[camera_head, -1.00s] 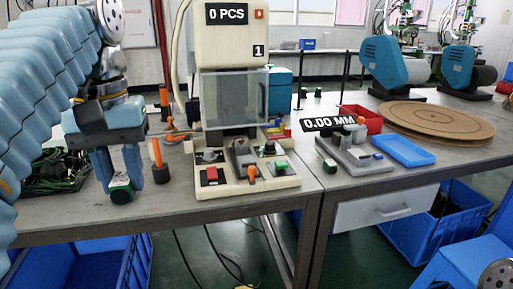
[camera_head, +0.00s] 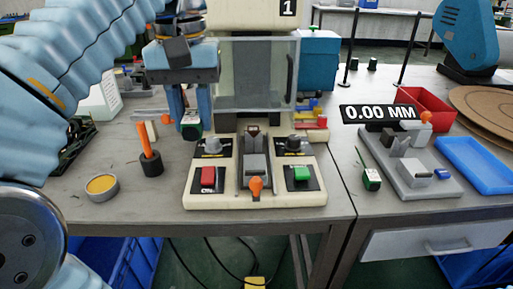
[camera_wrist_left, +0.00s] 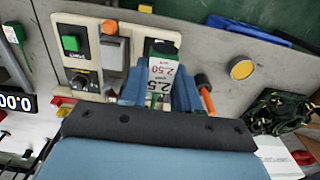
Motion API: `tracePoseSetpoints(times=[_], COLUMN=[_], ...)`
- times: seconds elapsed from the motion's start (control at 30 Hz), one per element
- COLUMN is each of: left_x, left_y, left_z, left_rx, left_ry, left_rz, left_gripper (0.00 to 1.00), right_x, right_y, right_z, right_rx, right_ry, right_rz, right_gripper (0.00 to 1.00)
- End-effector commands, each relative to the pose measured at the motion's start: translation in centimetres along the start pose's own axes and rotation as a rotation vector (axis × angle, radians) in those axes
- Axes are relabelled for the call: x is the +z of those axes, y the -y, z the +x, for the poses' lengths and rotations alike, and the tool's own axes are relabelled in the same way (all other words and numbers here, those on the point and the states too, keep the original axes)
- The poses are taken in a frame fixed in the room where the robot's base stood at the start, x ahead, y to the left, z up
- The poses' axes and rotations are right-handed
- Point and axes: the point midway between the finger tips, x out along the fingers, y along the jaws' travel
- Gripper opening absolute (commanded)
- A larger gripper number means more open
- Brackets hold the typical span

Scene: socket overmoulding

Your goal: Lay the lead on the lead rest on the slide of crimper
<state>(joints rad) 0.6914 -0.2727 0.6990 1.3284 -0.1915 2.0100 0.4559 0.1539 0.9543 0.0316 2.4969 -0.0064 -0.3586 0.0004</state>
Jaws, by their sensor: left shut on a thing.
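The lead, seen as a dark green and white tagged piece (camera_head: 191,128), is held between the blue fingers of my left gripper (camera_head: 189,120). In the left wrist view its white label reads 2.50 (camera_wrist_left: 161,72), and the left gripper (camera_wrist_left: 160,92) is shut on it. Any wire is mostly hidden. The crimper (camera_head: 228,190) stands to the right of the gripper. Its slide (camera_head: 255,168) runs down the middle behind an orange knob, with a small notched block (camera_head: 253,133), perhaps the lead rest, at its back. The lead is left of the slide, apart from it. My right gripper is not in view.
A clear guard (camera_head: 255,75) stands above the slide. Red (camera_head: 208,178) and green (camera_head: 302,174) buttons flank it. An orange-topped post (camera_head: 150,160) and a yellow tin (camera_head: 101,186) stand left. Another green tagged lead (camera_head: 371,179) lies by the grey gauge (camera_head: 405,180).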

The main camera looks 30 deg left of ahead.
Motion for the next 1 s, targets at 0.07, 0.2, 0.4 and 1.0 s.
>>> tracePoseSetpoints(times=[0.07,0.2,0.4,1.0], left_x=[-0.8,-2.9,-5.4,-7.2], left_y=[-1.2,-4.0,-7.3,-9.6], left_z=[1.1,2.5,5.7,12.3], left_rx=[-0.002,-0.001,-0.004,-0.003], left_ry=[0.003,0.006,0.003,-0.001], left_rz=[0.009,0.008,0.002,-0.002], left_gripper=[0.0,0.0,0.0,0.0], right_x=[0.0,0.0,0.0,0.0], right_y=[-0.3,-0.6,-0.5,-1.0], right_z=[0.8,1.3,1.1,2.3], right_rx=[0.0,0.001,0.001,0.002], right_ry=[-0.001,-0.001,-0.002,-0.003], right_rz=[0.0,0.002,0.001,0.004], right_gripper=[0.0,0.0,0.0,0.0])
